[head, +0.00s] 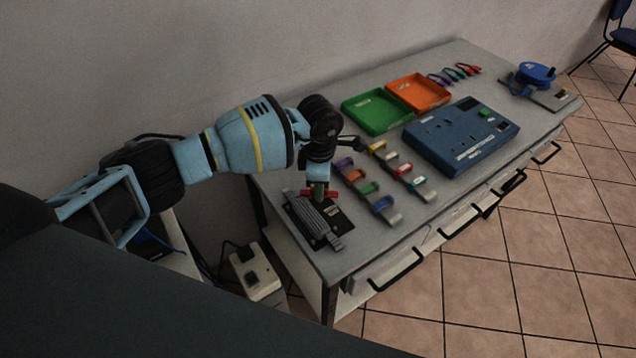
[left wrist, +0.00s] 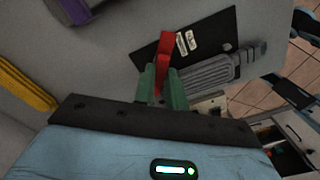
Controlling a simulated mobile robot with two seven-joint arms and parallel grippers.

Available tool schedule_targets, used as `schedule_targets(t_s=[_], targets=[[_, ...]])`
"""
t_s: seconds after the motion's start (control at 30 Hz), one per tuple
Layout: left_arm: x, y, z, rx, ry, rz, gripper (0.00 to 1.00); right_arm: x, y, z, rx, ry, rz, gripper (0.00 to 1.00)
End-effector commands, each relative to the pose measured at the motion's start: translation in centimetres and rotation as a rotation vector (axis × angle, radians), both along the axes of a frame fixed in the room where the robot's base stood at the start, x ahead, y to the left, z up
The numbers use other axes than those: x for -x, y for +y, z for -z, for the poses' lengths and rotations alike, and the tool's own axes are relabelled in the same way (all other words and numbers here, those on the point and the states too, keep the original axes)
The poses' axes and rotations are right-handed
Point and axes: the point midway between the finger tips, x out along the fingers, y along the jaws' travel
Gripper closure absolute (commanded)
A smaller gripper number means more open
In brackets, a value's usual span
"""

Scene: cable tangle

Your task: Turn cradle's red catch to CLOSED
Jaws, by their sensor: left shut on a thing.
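The cradle (head: 312,222) is a black plate with a ribbed grey body at the near left corner of the table; it also shows in the left wrist view (left wrist: 206,76). Its red catch (head: 304,193) is at the far side of the plate. In the left wrist view the red catch (left wrist: 165,52) stands between the green fingertips of my left gripper (left wrist: 161,86), beside two small white labels whose words are too small to read. My left gripper (head: 320,192) is shut on the catch from above. The fingers partly hide the catch. My right gripper is not in view.
Coloured clips (head: 368,190) stand in rows just right of the cradle. Behind are a green tray (head: 375,112), an orange tray (head: 418,92) and a blue panel box (head: 460,137). A blue round device (head: 537,74) sits at the far right. Drawer handles line the front edge.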

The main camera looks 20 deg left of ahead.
Motion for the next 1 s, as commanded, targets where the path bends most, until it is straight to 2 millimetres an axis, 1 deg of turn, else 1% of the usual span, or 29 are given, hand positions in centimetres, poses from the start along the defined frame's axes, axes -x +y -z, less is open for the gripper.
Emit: schedule_targets(t_s=[0.03, 0.3, 0.6, 0.8, 1.0], targets=[[0.0, 0.0, -0.4, -0.001, -0.003, -0.045, 1.0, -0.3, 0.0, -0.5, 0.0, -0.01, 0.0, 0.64], [-0.1, 0.0, -0.4, 0.0, -0.005, -0.299, 1.0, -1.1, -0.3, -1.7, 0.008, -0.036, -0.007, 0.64], [-0.1, 0.0, -0.4, 0.001, -0.004, -0.526, 1.0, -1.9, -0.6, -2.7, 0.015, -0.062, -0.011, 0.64], [-0.1, 0.0, -0.2, 0.001, -0.003, -0.621, 1.0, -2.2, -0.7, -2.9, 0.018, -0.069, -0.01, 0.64], [0.0, 0.0, -0.1, 0.0, -0.002, -0.669, 1.0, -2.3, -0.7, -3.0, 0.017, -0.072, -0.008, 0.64]])
